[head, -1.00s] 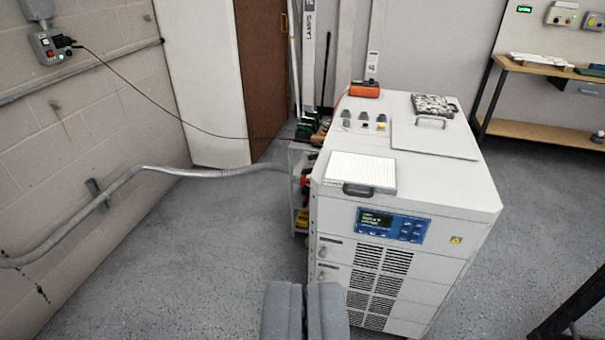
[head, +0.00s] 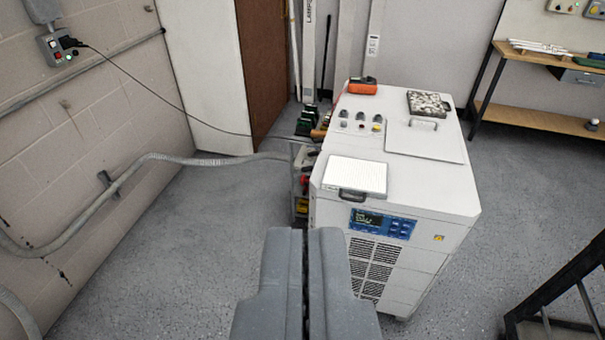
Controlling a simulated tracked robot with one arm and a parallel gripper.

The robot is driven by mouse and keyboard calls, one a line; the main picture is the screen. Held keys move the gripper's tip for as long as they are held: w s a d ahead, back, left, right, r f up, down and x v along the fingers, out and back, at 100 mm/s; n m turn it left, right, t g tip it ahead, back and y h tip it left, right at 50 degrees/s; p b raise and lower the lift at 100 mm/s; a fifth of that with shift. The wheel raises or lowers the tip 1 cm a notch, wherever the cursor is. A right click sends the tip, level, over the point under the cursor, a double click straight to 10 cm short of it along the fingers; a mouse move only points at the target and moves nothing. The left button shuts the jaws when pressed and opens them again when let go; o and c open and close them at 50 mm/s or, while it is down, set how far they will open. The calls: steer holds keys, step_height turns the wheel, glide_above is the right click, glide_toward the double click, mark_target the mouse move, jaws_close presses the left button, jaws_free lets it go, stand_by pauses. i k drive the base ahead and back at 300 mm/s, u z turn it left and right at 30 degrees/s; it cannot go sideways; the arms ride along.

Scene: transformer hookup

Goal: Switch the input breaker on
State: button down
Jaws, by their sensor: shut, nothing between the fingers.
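I cannot make out for sure which part is the input breaker. A large white cabinet (head: 400,270) stands ahead in the head view, with a blue display panel (head: 382,223) on its front. On its top are several small dark knobs or connectors (head: 360,122). A grey wall box (head: 58,46) with small lit buttons and a plugged-in black cable is at the upper left. My gripper (head: 306,236) is shut and empty, in front of the cabinet's left front edge and apart from everything.
A small cart (head: 300,190) with red and yellow items stands left of the cabinet. A grey conduit (head: 130,175) runs from the wall to it. A wooden bench (head: 535,118) stands at the back right, and a dark metal frame (head: 555,290) at lower right. Floor at left is free.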

mark_target(304, 169)
steer(key=u, duration=0.35)
steer(key=i, duration=0.65)
steer(key=u, duration=0.8)
steer(key=i, duration=1.6)
steer(key=z, duration=0.75)
steer(key=i, duration=0.75)
steer(key=z, duration=0.45)
